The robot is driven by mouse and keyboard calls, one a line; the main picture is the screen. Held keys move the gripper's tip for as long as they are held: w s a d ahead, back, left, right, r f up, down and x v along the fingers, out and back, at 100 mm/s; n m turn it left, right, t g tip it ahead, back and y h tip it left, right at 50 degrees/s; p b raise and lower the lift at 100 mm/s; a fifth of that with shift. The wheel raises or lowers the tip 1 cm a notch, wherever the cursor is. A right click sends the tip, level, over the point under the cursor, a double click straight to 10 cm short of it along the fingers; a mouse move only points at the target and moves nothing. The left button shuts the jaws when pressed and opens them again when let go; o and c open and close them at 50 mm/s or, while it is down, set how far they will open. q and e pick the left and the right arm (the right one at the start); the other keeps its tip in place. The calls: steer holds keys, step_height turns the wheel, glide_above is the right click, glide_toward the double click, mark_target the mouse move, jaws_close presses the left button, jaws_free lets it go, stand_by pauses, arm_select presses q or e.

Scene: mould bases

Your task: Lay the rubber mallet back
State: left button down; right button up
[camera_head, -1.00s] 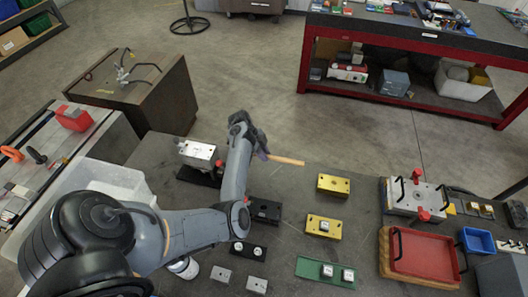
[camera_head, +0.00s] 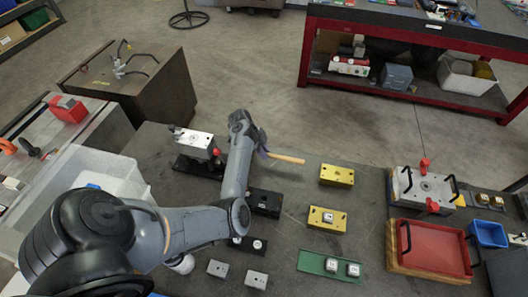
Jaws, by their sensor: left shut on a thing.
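The mallet's light wooden handle (camera_head: 287,158) sticks out to the right from my left gripper (camera_head: 262,150). The gripper is shut on the mallet, over the dark workbench (camera_head: 300,205). My own wrist hides most of the gripper, and I cannot make out the mallet's head. I cannot tell how high the mallet is above the bench top. My right gripper is not in view.
A silver block (camera_head: 194,144) stands left of the gripper. Yellow blocks (camera_head: 337,175) (camera_head: 327,219), a green strip (camera_head: 331,265) and a red tray (camera_head: 434,250) lie to the right. A translucent bin (camera_head: 125,172) is at left. Bare bench shows around the handle.

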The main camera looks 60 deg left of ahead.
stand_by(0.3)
arm_select(q)
steer(key=c, duration=0.9)
jaws_free()
steer(key=shift+f, duration=0.1)
steer(key=s+r+n+g+y+p, duration=0.1)
steer(key=s+r+y+p, duration=0.15)
steer(key=r, duration=0.45)
steer(key=s+r+n+g+y+p, duration=0.1)
steer(key=s+r+p, duration=0.1)
steer(key=s+r, duration=0.35)
steer(key=s+d+r+n+p, duration=0.1)
steer(key=s+d+r+p, duration=0.2)
steer(key=d, duration=0.8)
steer(key=s+d+r+n+t+p, duration=0.1)
steer(key=s+d, duration=0.4)
steer(key=d, duration=0.6)
steer(key=s+d+r+n+p, duration=0.3)
steer(key=s+d+r+p, duration=0.1)
steer(key=d, duration=0.7)
steer(key=shift+d+r+h+p, duration=0.15)
steer(key=shift+r+h+p, duration=0.1)
steer(key=shift+r+p, duration=0.65)
